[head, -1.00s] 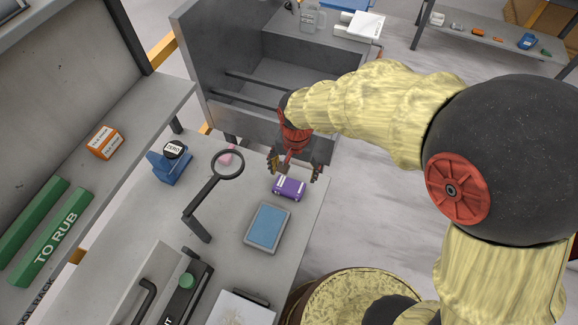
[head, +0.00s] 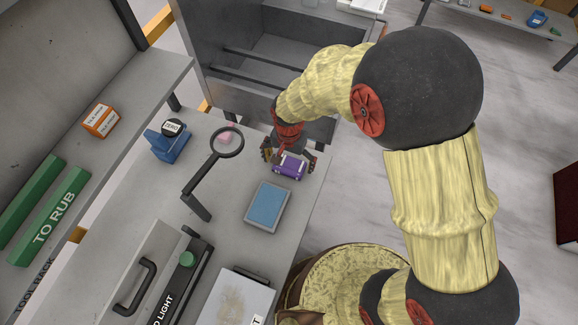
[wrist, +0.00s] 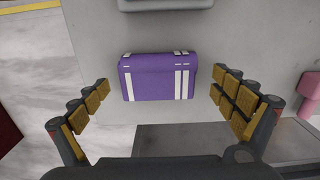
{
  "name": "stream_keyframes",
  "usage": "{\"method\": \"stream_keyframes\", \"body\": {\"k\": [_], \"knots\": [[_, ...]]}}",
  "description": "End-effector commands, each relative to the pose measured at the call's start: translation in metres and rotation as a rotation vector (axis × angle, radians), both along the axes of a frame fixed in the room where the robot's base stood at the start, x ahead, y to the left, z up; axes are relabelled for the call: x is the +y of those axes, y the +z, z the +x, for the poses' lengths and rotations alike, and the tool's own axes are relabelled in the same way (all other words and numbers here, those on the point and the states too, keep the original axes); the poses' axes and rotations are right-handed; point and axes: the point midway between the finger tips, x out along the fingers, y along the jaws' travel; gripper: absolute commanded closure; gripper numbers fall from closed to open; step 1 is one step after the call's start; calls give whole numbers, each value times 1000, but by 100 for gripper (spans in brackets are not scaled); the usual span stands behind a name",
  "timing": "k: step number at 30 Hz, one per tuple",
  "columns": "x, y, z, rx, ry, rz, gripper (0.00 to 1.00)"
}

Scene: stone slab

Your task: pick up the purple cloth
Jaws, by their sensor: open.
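The purple cloth (head: 289,168) is a small folded bundle with white stripes, lying on the grey slab near its right edge. In the wrist view the purple cloth (wrist: 158,78) lies ahead of the fingers, roughly centred between them. My gripper (head: 290,160) is directly over and just behind the cloth, pointing down. In the wrist view my gripper (wrist: 165,100) is open, with its padded fingers apart on either side and nothing held. I cannot tell the exact height of the fingertips above the cloth.
A blue-topped tray (head: 267,207) lies just in front of the cloth. A magnifier on a black arm (head: 228,142) stands to its left, with a pink object (head: 226,134) behind it. The slab's right edge is close.

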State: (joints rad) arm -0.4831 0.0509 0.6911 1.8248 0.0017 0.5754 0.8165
Motion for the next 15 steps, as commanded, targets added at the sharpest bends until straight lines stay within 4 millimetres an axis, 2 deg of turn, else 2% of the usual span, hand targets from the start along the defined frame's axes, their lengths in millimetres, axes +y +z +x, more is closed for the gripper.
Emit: {"method": "stream_keyframes", "body": {"k": [5,15], "knots": [[0,1,0,-1,0,1,4],[0,1,0,-1,0,1,23]]}}
